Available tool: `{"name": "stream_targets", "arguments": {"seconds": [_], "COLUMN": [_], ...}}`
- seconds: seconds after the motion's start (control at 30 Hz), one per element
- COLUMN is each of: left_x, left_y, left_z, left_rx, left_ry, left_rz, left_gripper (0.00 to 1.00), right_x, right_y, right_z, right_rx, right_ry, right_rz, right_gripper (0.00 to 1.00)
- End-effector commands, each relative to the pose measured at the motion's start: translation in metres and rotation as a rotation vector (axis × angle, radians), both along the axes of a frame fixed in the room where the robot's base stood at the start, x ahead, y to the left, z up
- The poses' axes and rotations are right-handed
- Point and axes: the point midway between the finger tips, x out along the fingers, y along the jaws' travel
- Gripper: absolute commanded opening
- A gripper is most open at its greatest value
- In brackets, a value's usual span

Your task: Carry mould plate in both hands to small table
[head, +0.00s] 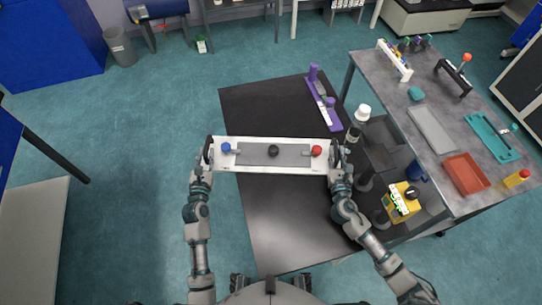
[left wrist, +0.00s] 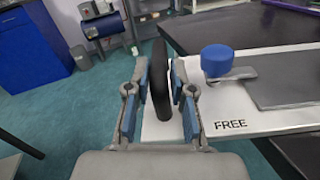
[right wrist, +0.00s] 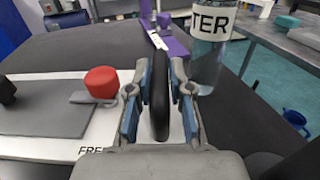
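The mould plate (head: 250,165) is a long white plate with a grey middle, a blue knob (head: 226,147) at left, a black knob (head: 273,151) in the centre and a red knob (head: 317,150) at right. It lies level across the dark table in the head view. My left gripper (left wrist: 161,85) has its blue-padded fingers closed around the black handle at the blue-knob end. My right gripper (right wrist: 161,80) is likewise closed around the black handle at the red-knob end. Whether the plate touches the table below cannot be told.
The dark table (head: 285,215) is bare in front of the plate. A purple-and-white holder (head: 323,103) and a white-capped bottle (head: 355,128) stand beyond its right end. A grey bench (head: 435,140) with trays is at right. Open floor lies left.

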Motion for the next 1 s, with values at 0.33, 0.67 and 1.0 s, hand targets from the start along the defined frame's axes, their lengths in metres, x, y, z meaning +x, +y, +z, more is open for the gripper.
{"name": "stream_targets", "arguments": {"seconds": [0.33, 0.67, 1.0], "left_x": [0.001, -0.046, -0.109], "left_y": [0.000, 0.002, 0.003], "left_z": [0.003, 0.002, 0.002], "left_rx": [-0.003, -0.003, -0.001], "left_ry": [-0.003, -0.001, -0.001], "left_rz": [0.000, 0.002, 0.000], "left_gripper": [0.45, 0.45, 0.45], "right_x": [0.001, 0.001, 0.001], "right_y": [0.000, 0.000, 0.000], "right_z": [0.002, 0.001, 0.001], "right_rx": [0.000, 0.000, 0.000], "right_ry": [0.001, 0.001, 0.002], "right_rz": [-0.001, -0.001, -0.001], "right_gripper": [0.43, 0.43, 0.43]}}
